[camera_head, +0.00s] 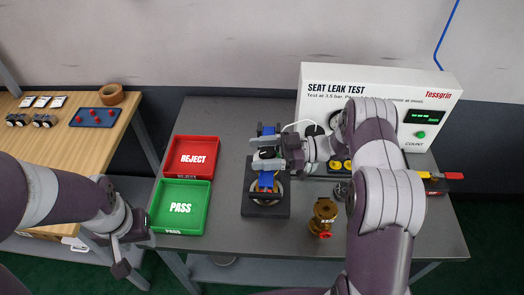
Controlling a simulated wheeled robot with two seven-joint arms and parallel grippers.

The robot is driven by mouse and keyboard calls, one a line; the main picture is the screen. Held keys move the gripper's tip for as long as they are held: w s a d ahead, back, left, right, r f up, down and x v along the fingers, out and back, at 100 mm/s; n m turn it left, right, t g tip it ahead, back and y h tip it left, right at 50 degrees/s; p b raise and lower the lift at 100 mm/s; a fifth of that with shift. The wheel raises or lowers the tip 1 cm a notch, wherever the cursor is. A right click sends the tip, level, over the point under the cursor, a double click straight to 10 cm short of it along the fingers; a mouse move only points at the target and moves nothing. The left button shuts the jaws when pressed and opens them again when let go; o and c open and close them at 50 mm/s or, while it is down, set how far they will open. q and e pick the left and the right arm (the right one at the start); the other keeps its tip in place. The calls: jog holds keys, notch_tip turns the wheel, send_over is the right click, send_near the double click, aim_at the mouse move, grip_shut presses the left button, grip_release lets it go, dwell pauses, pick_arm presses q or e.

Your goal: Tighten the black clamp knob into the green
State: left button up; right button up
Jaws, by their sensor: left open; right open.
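A clamp fixture with a black base (258,208) stands mid-table and holds a blue-and-metal part (266,181). My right gripper (268,157) reaches in from the right over the upper part of this fixture. Its jaws are open, and I cannot tell whether they touch anything. Dark clamp parts (268,130) show just behind the gripper. I cannot pick out the black knob clearly, and no green mark shows on the fixture. My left gripper (121,262) is open and empty, low at the left, off the grey table's edge.
A red REJECT tray (190,140) and a green PASS tray (160,206) lie left of the fixture. A brass valve (324,212) stands at right. The white seat leak test box (380,85) is behind. A wooden bench (60,150) is far left.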

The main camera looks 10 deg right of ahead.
jog(key=c, duration=1)
jog(key=shift+r+t, duration=0.1)
jog(key=shift+t, duration=0.2)
jog(key=m+t+h+p, duration=0.1)
jog(key=m+t+p, duration=0.1)
jog(key=m+t, duration=0.1)
jog(key=shift+w+t, duration=0.1)
jog(key=shift+t, duration=0.4)
jog(key=m+t+h, duration=0.1)
jog(key=m+t+h+p, duration=0.1)
jog(key=t, duration=0.1)
jog(key=shift+w+m+t, duration=0.15)
jog(key=shift+m+t, duration=0.15)
jog(key=m+t+h, duration=0.1)
jog(key=t+h, duration=0.1)
jog(key=m+t+h, duration=0.1)
jog(key=m, duration=0.1)
jog(key=shift+w+d+t+h, duration=0.15)
jog(key=shift+d+t+h, duration=0.05)
jog(key=shift+t+h, duration=0.2)
jog(key=shift+w+d+m+t+h, duration=0.1)
jog(key=shift+d+m+t+h, duration=0.1)
jog(key=shift+m+t+h, duration=1.4)
jog(key=shift+m+h, duration=0.4)
jog(key=shift+h, duration=0.4)
